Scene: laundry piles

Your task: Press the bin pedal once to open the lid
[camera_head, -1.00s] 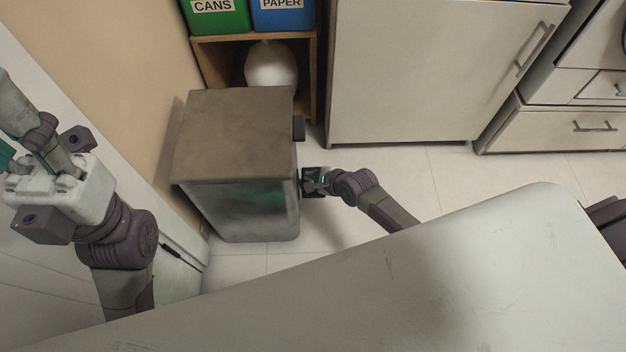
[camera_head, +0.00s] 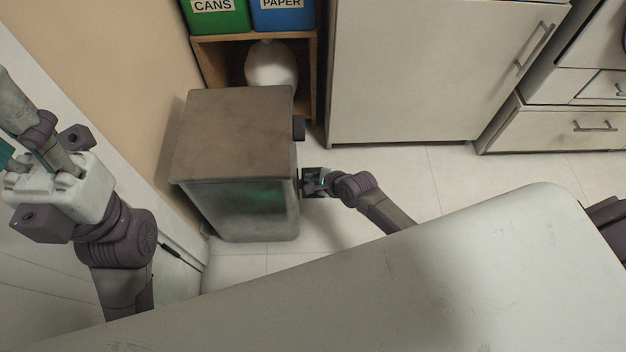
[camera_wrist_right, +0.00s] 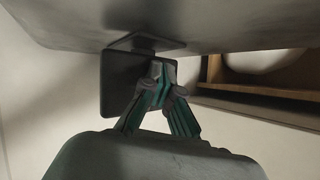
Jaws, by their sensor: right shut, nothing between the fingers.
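The bin (camera_head: 235,140) is a grey box with a brownish flat lid, and the lid is shut. A dark square pedal plate (camera_wrist_right: 122,85) sticks out from the bin in the right wrist view. My right gripper (camera_head: 312,183) is low beside the bin's right side. Its fingers (camera_wrist_right: 160,72) are shut and empty, with their tips at the plate's right edge. I cannot tell if they touch it. In the head view the gripper partly hides the pedal. My left arm (camera_head: 115,235) is at the left, but its fingers are not clearly in view.
A white table edge (camera_head: 420,265) lies across the front, above my right arm. A wooden shelf (camera_head: 312,75) with green and blue boxes and a white round object stands behind the bin. A cabinet (camera_head: 430,70) is at the back.

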